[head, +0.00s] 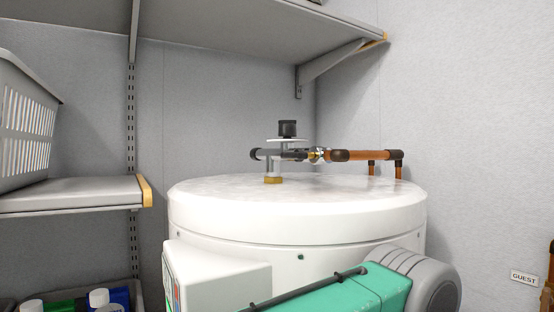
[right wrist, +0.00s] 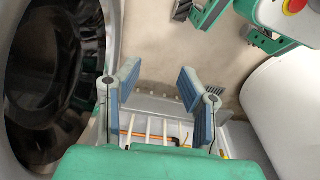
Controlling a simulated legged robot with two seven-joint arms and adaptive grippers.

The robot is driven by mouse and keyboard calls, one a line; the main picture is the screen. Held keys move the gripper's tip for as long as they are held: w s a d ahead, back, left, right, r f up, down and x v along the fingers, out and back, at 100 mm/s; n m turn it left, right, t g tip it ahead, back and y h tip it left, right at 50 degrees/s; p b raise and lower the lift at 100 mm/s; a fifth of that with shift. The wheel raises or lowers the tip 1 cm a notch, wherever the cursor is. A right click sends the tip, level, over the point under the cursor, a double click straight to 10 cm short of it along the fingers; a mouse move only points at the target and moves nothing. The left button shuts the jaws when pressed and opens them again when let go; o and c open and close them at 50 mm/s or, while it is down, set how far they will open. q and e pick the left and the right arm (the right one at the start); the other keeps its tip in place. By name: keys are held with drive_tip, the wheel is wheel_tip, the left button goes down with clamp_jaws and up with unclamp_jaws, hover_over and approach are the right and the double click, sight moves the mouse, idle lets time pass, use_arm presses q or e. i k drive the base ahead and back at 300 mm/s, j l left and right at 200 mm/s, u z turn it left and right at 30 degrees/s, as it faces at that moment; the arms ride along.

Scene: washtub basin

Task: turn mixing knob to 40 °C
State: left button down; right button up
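The mixing knob (head: 288,128) is a small black cap on a pale round plate (head: 288,140) above the pipework on the white tank (head: 297,222). Its markings and setting are too small to read. A brass fitting (head: 273,180) joins the valve to the tank top. My right gripper (right wrist: 156,88) shows in the right wrist view, its two blue-grey fingers apart with nothing between them. It is away from the knob, which is not in that view. Neither gripper shows in the head view; a green and grey arm link of mine crosses its lower right. I cannot make out my left gripper.
A copper pipe (head: 365,155) runs right from the valve. A shelf (head: 225,32) hangs above and behind the tank. A lower shelf (head: 80,193) at left holds a grey basket (head: 28,122). In the right wrist view, a dark round opening (right wrist: 55,75) lies at left.

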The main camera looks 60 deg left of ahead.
sight(286, 128)
drive_tip(key=k+u, duration=0.6)
drive_tip(key=i+u, duration=0.15)
drive_tip(key=u, duration=0.25)
drive_tip(key=i+l+u, duration=0.15)
drive_tip(key=u, duration=0.2)
